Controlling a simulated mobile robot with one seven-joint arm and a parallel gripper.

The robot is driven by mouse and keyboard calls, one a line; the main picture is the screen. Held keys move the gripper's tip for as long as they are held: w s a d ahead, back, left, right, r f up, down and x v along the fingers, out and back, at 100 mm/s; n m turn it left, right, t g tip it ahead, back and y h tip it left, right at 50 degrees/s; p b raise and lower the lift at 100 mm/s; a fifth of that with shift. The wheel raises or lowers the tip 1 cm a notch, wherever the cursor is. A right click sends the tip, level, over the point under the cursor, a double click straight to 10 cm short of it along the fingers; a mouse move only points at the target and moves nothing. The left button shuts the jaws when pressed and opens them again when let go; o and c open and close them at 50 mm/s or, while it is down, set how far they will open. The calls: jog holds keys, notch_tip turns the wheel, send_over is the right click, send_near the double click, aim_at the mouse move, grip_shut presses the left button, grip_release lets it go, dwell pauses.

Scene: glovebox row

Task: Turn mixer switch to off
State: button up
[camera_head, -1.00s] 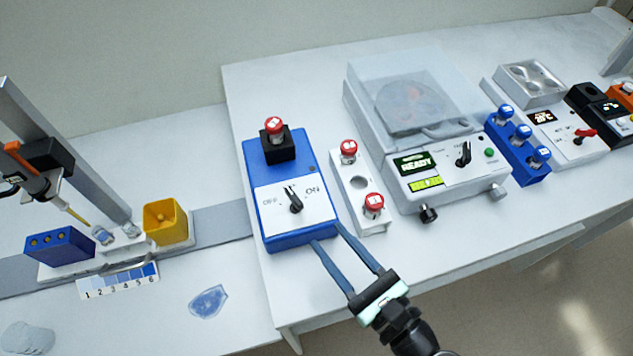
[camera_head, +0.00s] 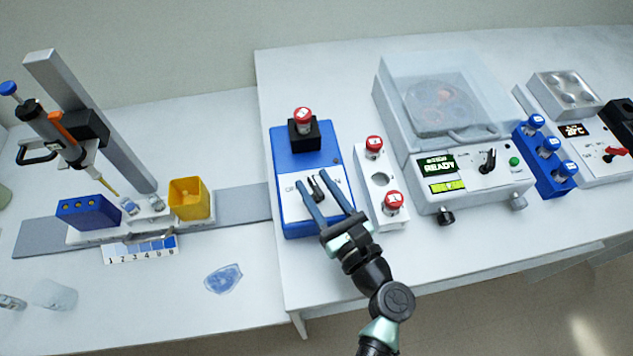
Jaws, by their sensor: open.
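The mixer is a blue box (camera_head: 299,162) with a white front panel marked OFF at left and ON at right. Its black switch knob (camera_head: 316,188) sits in the middle of that panel. A red-capped vial (camera_head: 303,116) stands in the black holder on top of the mixer. My gripper (camera_head: 318,182) is open, with its two long blue fingers over the panel, one on each side of the knob. The fingers partly cover the OFF and ON lettering. I cannot tell whether they touch the knob or exactly which way it points.
A white rack (camera_head: 381,214) with red-capped vials stands close to the right of the mixer. Beyond it is a centrifuge (camera_head: 447,197) reading READY, then a blue vial rack (camera_head: 545,160). At left are a pipette stand (camera_head: 92,120) and a yellow bin (camera_head: 189,198).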

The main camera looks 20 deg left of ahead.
jog(key=shift+w+a, duration=0.1)
grip_shut()
jog(key=shift+n+g+y, duration=0.3)
jog(key=shift+w+n+g+y+b, duration=0.1)
jog(key=shift+n+g+y+b, duration=0.15)
jog(key=shift+n+g+y, duration=0.45)
jog(key=shift+n+g+y+b, duration=0.2)
jog(key=shift+n+g, duration=0.3)
jog(key=shift+g, duration=0.5)
jog(key=shift+n+g+y+b, duration=0.65)
jog(key=shift+n+g, duration=0.75)
jog(key=shift+g, duration=0.7)
